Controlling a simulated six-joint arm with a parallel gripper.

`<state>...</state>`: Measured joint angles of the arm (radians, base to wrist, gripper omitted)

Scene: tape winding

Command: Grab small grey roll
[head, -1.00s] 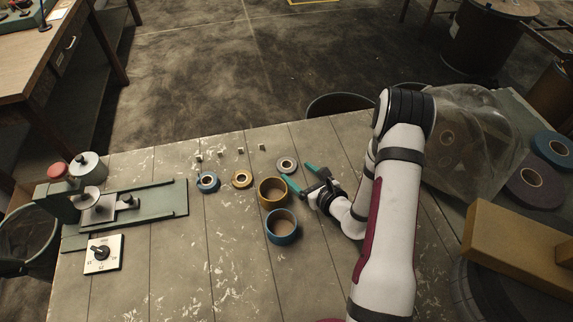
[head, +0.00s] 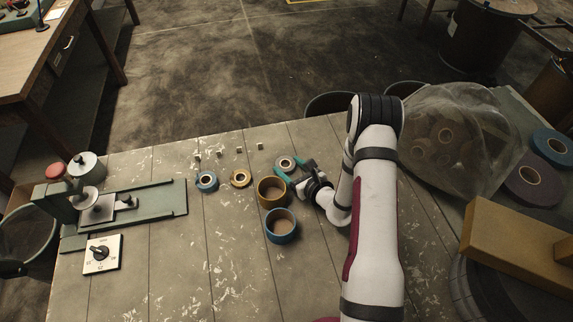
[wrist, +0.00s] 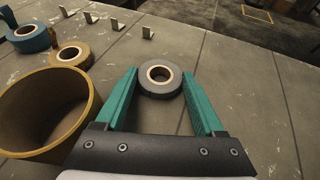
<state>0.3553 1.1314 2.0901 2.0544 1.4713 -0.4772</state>
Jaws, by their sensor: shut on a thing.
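The small grey roll (head: 286,160) lies flat on the table, behind the large yellow roll. In the wrist view the grey roll (wrist: 160,92) sits between the green fingertips of my gripper (wrist: 161,78), with its pale core facing up. My gripper (head: 294,168) is low over the table and shut on the grey roll, one finger on each side of it. The roll appears to rest on the tabletop.
The large yellow roll (head: 272,188) stands close to my left finger. A large blue roll (head: 281,228) is nearer the front. A small blue roll (head: 207,182) and small yellow roll (head: 241,178) lie to the left. Several small metal clips stand behind. A winding device (head: 150,202) is far left.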

